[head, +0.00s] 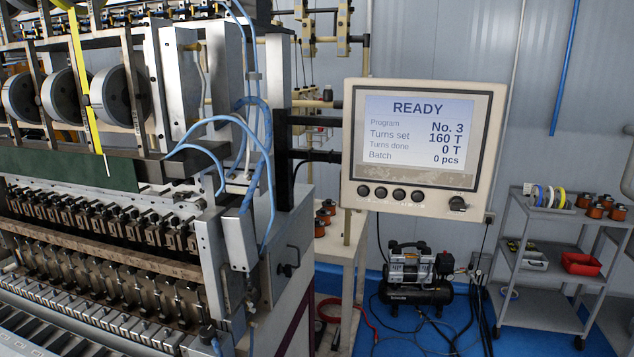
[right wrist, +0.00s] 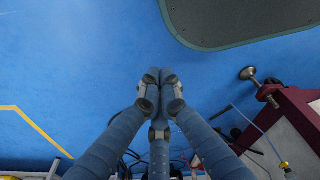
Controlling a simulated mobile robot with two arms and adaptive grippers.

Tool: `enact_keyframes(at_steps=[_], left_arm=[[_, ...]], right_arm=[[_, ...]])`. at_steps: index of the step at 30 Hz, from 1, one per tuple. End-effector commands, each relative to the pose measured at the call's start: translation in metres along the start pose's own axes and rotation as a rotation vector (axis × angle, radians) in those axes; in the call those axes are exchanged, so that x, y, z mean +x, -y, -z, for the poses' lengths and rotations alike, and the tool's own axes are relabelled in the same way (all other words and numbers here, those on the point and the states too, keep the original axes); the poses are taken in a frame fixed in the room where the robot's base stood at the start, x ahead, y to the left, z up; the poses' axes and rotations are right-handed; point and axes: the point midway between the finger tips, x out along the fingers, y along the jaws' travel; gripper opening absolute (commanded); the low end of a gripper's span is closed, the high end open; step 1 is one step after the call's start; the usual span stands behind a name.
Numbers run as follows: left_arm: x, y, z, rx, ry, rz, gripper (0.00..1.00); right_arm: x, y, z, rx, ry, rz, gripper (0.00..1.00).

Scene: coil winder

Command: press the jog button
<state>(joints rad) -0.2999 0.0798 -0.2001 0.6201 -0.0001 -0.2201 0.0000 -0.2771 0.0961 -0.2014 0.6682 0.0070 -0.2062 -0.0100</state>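The control panel (head: 492,200) is a beige box with a lit screen (head: 418,137) reading READY, No. 3, 160 T set, 0 T done and 0 pcs. Below the screen is a row of several round dark buttons (head: 390,194), with a larger dark knob (head: 457,203) to their right. The labels under the buttons are too small to read, so I cannot tell which one is jog. My right gripper (right wrist: 160,76) shows only in the right wrist view. Its fingers are closed together, empty, above blue floor. My left gripper is in no view.
The coil winding machine (head: 275,225) fills the left of the head view. A compressor (head: 415,270) stands on the blue floor below the panel, with cables around it. A grey cart (head: 540,315) is at right. The right wrist view shows a dark green mat (right wrist: 245,20) and open floor.

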Motion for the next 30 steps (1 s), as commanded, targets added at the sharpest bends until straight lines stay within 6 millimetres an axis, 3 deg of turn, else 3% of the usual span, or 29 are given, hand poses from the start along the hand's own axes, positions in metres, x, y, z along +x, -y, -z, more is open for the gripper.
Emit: enact_keyframes(at_steps=[1,3,6,30], left_arm=[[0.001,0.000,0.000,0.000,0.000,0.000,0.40],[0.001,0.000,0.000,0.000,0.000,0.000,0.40],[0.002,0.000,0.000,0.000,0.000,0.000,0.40],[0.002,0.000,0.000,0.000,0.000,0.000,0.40]], right_arm=[[0.001,0.007,-0.019,0.004,0.031,0.007,0.00],[0.001,0.013,-0.036,0.009,0.060,0.013,0.00],[0.000,0.017,-0.048,0.012,0.080,0.018,0.00],[0.000,0.017,-0.048,0.012,0.080,0.018,0.00]])
